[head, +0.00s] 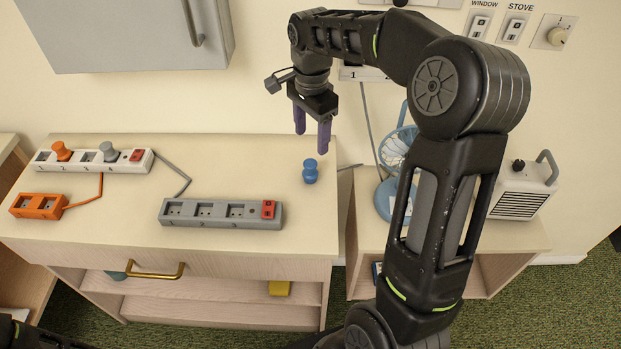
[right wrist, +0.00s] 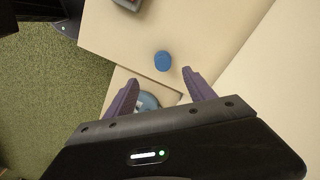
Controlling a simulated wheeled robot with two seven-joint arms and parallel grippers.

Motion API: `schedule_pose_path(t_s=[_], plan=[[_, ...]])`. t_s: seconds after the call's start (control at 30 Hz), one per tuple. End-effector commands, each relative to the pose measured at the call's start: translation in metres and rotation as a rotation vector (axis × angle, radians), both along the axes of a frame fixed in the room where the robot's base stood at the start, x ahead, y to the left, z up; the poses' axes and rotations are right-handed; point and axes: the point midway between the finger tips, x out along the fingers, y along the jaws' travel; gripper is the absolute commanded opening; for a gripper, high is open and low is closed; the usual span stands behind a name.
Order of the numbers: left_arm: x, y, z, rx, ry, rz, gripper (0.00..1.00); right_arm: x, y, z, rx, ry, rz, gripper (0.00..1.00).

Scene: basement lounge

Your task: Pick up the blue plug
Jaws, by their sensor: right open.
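The blue plug (head: 310,172) stands upright near the right end of the wooden cabinet top, apart from the other items. My right gripper (head: 312,134) hangs above and just behind it, with its purple fingers pointing down, open and empty. In the right wrist view the blue plug (right wrist: 163,61) lies beyond the two spread fingertips (right wrist: 162,78), roughly midway between them. Nothing touches the plug. At the lower left of the head view there is a dark part of my body, but my left gripper does not show.
A grey power strip (head: 222,226) lies left of the plug. A white strip (head: 80,168) with an orange and a grey plug, and an orange strip (head: 38,206), lie further left. A blue fan (head: 384,200) and a white heater (head: 522,203) stand on the lower shelf unit at right.

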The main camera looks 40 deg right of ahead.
Motion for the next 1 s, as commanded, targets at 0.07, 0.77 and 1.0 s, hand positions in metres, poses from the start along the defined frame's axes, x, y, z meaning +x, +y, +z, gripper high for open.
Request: schedule_pose_path(t_s=[0.07, 0.77, 1.0], plan=[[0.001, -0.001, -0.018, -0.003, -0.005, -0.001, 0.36, 0.000, 0.000, -0.019, 0.000, 0.000, 0.000, 0.63], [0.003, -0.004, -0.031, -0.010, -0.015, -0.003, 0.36, 0.000, 0.000, -0.047, 0.000, 0.002, 0.001, 0.63], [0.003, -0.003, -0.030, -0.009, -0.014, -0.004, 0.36, 0.001, 0.000, -0.063, 0.000, 0.000, 0.001, 0.63]])
